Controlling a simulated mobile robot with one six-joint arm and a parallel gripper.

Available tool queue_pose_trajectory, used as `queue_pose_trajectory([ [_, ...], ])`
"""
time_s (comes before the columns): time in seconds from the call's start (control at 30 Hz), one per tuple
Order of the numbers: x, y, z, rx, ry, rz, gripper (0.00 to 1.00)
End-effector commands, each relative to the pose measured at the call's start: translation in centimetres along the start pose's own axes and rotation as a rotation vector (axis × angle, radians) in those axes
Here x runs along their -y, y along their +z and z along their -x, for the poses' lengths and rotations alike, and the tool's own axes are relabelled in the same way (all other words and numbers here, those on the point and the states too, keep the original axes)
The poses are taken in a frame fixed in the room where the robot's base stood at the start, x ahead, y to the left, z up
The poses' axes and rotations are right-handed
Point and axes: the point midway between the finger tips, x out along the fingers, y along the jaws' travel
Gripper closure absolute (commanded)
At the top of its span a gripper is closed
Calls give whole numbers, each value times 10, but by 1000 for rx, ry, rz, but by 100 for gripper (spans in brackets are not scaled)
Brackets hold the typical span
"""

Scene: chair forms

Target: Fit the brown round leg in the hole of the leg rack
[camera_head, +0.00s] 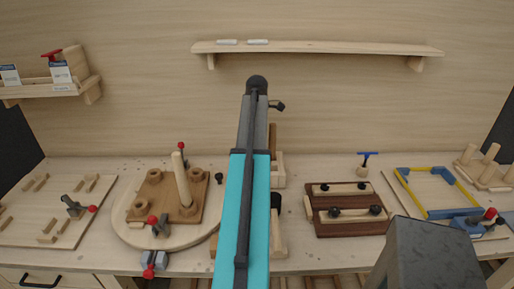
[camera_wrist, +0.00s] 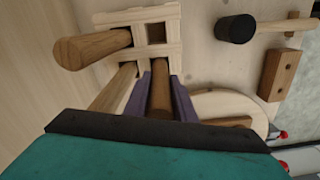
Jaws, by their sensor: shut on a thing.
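The leg rack (camera_wrist: 146,50), a pale wooden block with square holes, fills the upper middle of the wrist view. In the head view part of the rack (camera_head: 280,172) shows behind my arm. My gripper (camera_wrist: 160,78) has purple fingers shut on the brown round leg (camera_wrist: 161,95), over the lower right hole. The leg's far end is at that hole; I cannot tell how deep it sits. Another brown leg (camera_wrist: 92,47) stands in the upper left hole. A paler leg (camera_wrist: 116,90) stands at the lower left hole. The upper right hole is empty. My arm hides the gripper in the head view.
A mallet (camera_wrist: 236,28) with a black head lies to the rack's right in the wrist view, near a brown block (camera_wrist: 279,75). A round board (camera_head: 125,232) with an upright peg is left of my arm. A dark brown panel (camera_head: 345,228) lies right.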

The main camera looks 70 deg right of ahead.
Motion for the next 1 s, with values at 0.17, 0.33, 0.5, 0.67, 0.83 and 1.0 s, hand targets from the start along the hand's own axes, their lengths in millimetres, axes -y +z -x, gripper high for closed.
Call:
queue_pose_trajectory([
  [0.17,0,0,-2,0,0,0,100],
  [0.33,0,0,-3,0,0,0,100],
  [0.5,0,0,-5,0,0,0,100],
  [0.67,0,0,-5,0,0,0,55],
  [0.83,0,0,-5,0,0,0,55],
  [1.0,0,0,-4,0,0,0,55],
])
